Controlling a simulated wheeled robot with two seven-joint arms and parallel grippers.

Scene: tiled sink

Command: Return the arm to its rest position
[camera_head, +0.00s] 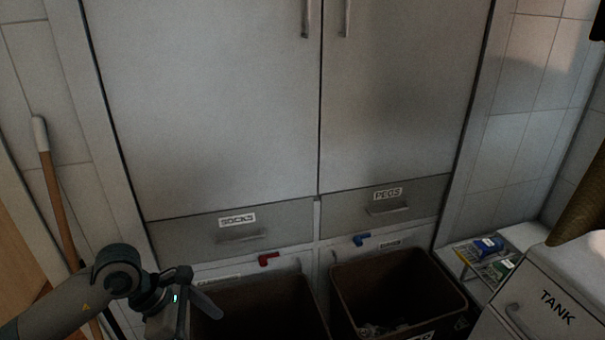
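My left arm (75,305) comes in from the lower left. Its wrist is bent, and the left gripper (205,304) is in front of the left brown bin, near the bottom edge of the view. A grey finger shows at its right side, but the angle hides whether the fingers are apart. I see no object in it. My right arm and gripper are out of view.
A cabinet (220,100) has drawers labelled SOCKS (237,220) and PEGS (388,193). Below stand a left bin (262,300) and a right bin (395,285). Red (268,259) and blue (362,239) hooks sit above them. A TANK box (550,290) is at right, a wooden-handled pole (58,200) at left.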

